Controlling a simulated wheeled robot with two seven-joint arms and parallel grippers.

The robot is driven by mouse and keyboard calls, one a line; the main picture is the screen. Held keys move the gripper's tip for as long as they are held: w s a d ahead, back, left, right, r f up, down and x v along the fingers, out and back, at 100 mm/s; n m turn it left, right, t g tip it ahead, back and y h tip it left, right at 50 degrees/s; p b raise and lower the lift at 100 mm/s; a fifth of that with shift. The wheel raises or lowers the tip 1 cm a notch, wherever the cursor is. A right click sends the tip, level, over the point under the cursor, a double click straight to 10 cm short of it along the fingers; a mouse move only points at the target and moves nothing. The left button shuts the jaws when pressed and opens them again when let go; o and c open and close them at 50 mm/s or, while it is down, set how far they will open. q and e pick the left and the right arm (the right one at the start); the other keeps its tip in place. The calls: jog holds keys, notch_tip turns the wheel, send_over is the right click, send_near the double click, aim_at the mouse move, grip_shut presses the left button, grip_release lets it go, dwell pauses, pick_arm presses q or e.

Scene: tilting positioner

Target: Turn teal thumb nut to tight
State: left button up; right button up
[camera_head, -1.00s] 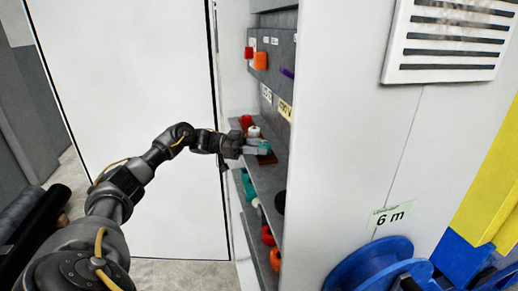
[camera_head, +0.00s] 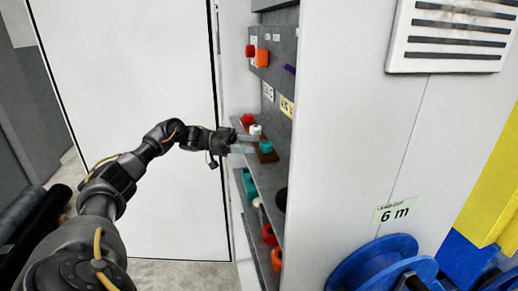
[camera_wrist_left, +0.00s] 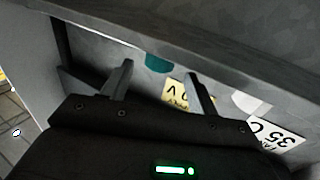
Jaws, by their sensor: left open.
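The teal thumb nut (camera_head: 265,146) stands on a reddish-brown base on the cabinet's upper shelf, beside a white knob (camera_head: 254,131) and a red knob (camera_head: 246,120). My left gripper (camera_head: 249,144) is open and empty, just left of the teal nut, with its fingers pointing at it. In the left wrist view the fingers (camera_wrist_left: 158,74) are spread, and a teal piece (camera_wrist_left: 158,63) shows between and beyond the tips, partly cut off by a grey panel edge. Any mark showing how tight the nut is cannot be made out. My right gripper is not in view.
Orange and red knobs (camera_head: 262,57) sit on the panel above. A lower shelf holds teal, red and orange pieces (camera_head: 269,235). The cabinet's white side wall (camera_head: 345,120) is close on the right; a blue reel (camera_head: 370,265) stands at lower right.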

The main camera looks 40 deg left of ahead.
pick_arm(q)
jog(key=b+v, duration=0.1)
jog(key=v, duration=0.6)
jog(key=shift+b, duration=0.3)
